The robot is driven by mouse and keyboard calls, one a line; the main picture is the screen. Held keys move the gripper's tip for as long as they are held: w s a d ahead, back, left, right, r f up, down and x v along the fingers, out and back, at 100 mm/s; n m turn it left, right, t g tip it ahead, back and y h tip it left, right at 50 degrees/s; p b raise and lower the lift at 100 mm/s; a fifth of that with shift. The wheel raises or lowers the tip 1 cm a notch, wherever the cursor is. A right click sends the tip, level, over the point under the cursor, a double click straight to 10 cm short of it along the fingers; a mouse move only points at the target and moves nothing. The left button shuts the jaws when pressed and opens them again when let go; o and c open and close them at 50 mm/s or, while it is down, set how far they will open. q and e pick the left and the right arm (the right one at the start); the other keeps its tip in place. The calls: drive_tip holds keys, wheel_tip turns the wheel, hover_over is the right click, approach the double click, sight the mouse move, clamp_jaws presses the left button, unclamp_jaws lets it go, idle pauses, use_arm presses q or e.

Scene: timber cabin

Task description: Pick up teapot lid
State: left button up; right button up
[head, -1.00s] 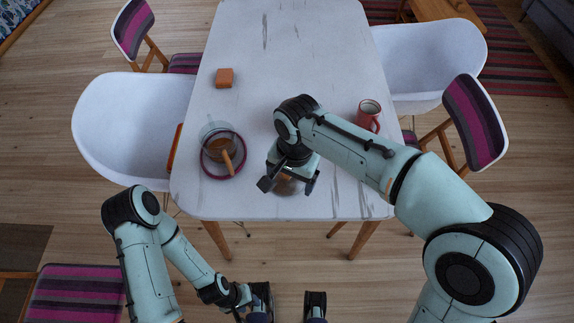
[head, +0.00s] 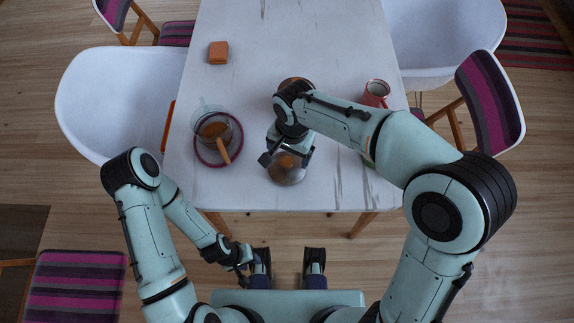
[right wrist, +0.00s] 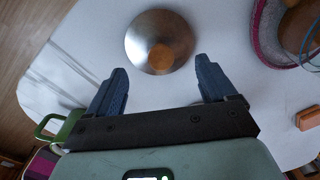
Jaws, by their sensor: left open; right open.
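The teapot lid (head: 287,172), a shiny metal disc with a wooden knob, lies on the table's near part. In the right wrist view the lid (right wrist: 160,42) is just beyond the fingertips, with its knob facing them. My right gripper (right wrist: 162,72) is open and empty; in the head view it (head: 284,157) hangs over the lid's far side, hiding part of it. A gap shows between fingers and lid in the wrist view. My left gripper (head: 240,264) is open, low in front of the table, away from the lid.
A glass vessel (head: 203,113) with a wooden handle stands on a purple-rimmed mat (head: 205,157) to the left. An orange block (head: 218,52), a red mug (head: 376,92) and a mostly hidden green-handled item (right wrist: 42,127) are also on the white table (head: 240,183).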

sight(288, 161)
wheel_tip(288, 161, down, 5)
drive_tip(key=shift+s+a+f+b, duration=0.1)
drive_tip(key=shift+a+f+b, duration=0.1)
drive_tip(key=shift+b, duration=0.2)
drive_tip(key=c, duration=1.1)
